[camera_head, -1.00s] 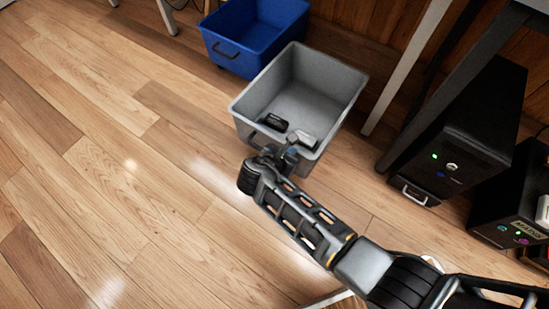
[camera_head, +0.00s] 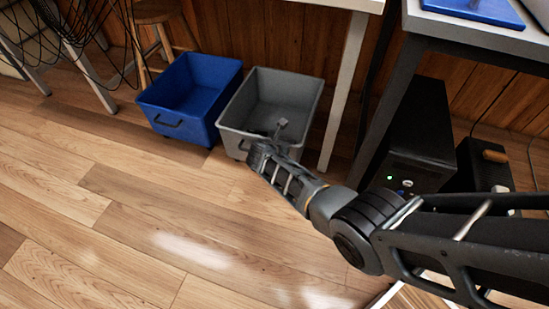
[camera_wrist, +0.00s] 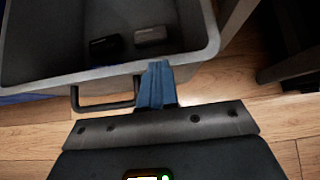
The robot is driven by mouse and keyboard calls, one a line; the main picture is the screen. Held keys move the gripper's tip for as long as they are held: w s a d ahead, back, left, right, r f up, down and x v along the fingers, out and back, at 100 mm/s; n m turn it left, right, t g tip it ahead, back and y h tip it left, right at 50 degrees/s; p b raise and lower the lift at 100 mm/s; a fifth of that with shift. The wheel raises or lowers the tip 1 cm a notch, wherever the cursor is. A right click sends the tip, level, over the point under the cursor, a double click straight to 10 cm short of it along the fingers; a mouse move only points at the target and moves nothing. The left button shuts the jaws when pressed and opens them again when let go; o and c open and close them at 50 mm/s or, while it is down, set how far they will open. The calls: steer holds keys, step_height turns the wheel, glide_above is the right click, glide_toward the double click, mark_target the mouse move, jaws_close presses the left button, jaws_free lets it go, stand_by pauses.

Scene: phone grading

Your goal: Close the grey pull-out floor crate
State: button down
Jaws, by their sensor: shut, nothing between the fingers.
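The grey floor crate (camera_head: 229,137) stands on the wood floor beside the blue crate, their front walls about level. Its top is open, and the wrist view shows its front rim (camera_wrist: 60,79) and dark handle (camera_wrist: 105,106). Two small items, one black (camera_wrist: 106,48) and one grey (camera_wrist: 150,36), lie inside near the front wall. My gripper (camera_wrist: 157,72) is shut and empty, its fingertips at the front rim, right of the handle. I cannot tell whether they touch it. In the head view my gripper (camera_head: 280,126) and wrist hide part of the crate's front.
The blue crate (camera_head: 172,108) is close on the left. A white table leg (camera_head: 343,90) stands right of the grey crate. Black computer cases (camera_head: 415,140) stand further right under a desk. Cables and a stool (camera_head: 155,15) are at the upper left. The floor in front is clear.

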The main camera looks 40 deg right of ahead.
steer(key=shift+w+d+r, duration=0.1)
steer(key=shift+w+d, duration=0.55)
steer(key=shift+d, duration=0.3)
steer(key=shift+w+d+r, duration=0.1)
steer(key=s+a+r+p, duration=0.6)
steer(key=s+a+p, duration=0.1)
steer(key=a, duration=0.3)
steer(key=shift+s+p, duration=0.15)
steer(key=shift+p, duration=0.5)
